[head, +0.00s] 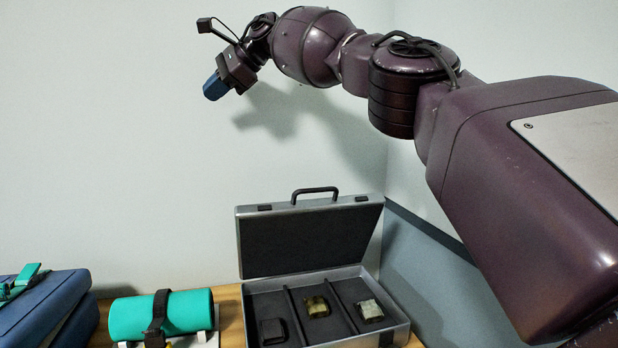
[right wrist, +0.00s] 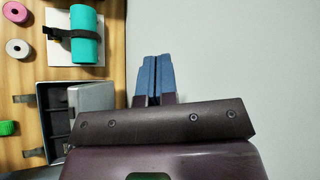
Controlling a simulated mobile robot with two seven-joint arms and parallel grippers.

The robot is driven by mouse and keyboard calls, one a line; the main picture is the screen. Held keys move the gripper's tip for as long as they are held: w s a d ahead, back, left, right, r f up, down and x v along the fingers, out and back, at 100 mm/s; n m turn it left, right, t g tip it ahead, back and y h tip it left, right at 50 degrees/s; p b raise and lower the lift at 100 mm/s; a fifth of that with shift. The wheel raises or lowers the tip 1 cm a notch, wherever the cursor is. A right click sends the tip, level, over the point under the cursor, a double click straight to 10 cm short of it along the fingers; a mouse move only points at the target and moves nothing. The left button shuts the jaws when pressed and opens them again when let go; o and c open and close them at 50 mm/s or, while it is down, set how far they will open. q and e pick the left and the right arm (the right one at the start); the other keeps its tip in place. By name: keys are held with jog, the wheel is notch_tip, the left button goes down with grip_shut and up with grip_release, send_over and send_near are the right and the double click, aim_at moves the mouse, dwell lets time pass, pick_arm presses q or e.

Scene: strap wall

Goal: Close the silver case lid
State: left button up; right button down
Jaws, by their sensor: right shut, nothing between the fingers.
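The silver case (head: 396,335) stands on the wooden table with its lid (head: 310,235) up, dark lining facing me and a black handle (head: 315,192) on its top edge. Inside are dark dividers and three small blocks, one dark (head: 272,330), one olive (head: 317,306) and one greenish (head: 369,310). In the right wrist view the case (right wrist: 45,100) is partly hidden behind my arm. My right gripper (head: 213,87) is shut and empty, high above and left of the lid, apart from it. Its blue fingers (right wrist: 153,80) lie together in the right wrist view. My left gripper is not in view.
A teal roll (head: 185,312) with a black strap lies on a white base left of the case. A blue case (head: 45,305) with teal straps is farther left. Pink (right wrist: 15,12) and white (right wrist: 18,48) rings lie on the table (right wrist: 25,75). Walls stand behind and right.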

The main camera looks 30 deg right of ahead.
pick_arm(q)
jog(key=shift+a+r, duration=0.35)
pick_arm(e)
jog(key=s+d+f+n+g+h, duration=0.2)
jog(key=s+d+n, duration=0.3)
jog(key=d, duration=0.3)
jog(key=s+d+f+n+g+h, duration=0.3)
jog(key=s+d+n+g+h, duration=0.2)
jog(key=d+n, duration=0.3)
jog(key=shift+d+n+g+h, duration=0.3)
jog(key=shift+d, duration=0.15)
jog(key=shift+f, duration=0.2)
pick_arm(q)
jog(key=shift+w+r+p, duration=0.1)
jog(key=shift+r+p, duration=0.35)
pick_arm(e)
jog(key=shift+a+f, duration=0.1)
jog(key=shift+f, duration=0.8)
jog(key=shift+s+f, duration=0.1)
